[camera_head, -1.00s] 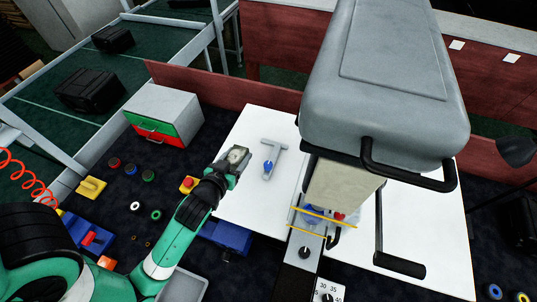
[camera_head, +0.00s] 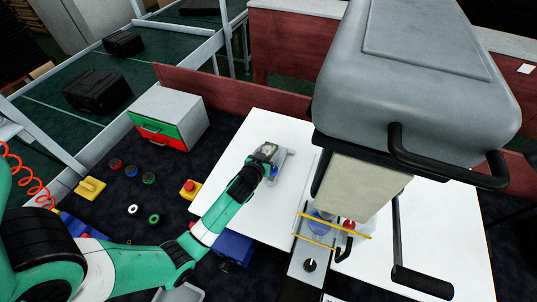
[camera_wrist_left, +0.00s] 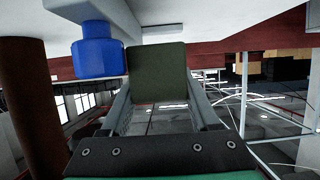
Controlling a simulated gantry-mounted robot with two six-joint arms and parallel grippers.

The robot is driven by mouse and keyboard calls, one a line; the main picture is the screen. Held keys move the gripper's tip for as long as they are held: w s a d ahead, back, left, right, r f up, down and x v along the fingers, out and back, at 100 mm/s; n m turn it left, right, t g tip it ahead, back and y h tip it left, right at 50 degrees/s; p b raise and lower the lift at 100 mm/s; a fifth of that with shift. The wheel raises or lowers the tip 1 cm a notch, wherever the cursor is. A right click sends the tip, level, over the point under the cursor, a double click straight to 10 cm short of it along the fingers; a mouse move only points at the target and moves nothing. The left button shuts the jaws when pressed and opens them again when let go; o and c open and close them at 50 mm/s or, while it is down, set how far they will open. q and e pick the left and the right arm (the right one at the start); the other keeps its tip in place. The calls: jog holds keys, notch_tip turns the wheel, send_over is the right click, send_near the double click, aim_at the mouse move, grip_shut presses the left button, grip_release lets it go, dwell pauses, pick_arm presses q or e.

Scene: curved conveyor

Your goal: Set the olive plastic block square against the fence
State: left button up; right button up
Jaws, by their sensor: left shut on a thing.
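The olive block (camera_wrist_left: 157,73) is a dark square block between the two fingers of my left gripper (camera_wrist_left: 158,100) in the left wrist view. The gripper is shut on it. In the head view my left gripper (camera_head: 268,155) is over the white table, and the block cannot be made out clearly there. A grey T-shaped piece (camera_head: 287,168) is just behind and right of the gripper, partly hidden by it. A blue knob (camera_wrist_left: 97,50) shows left of the block in the wrist view. I cannot tell whether the block touches anything. My right gripper is not in view.
A large grey machine head (camera_head: 415,85) overhangs the white table (camera_head: 240,205) on the right, with yellow bars (camera_head: 320,240) below it. A drawer box (camera_head: 168,120), a yellow and red button (camera_head: 190,188) and small coloured rings are on the left.

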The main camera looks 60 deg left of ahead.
pick_arm(q)
jog(key=shift+f, duration=0.5)
jog(key=shift+f+b, duration=0.6)
jog(key=o, duration=1.5)
jog(key=shift+c, duration=0.2)
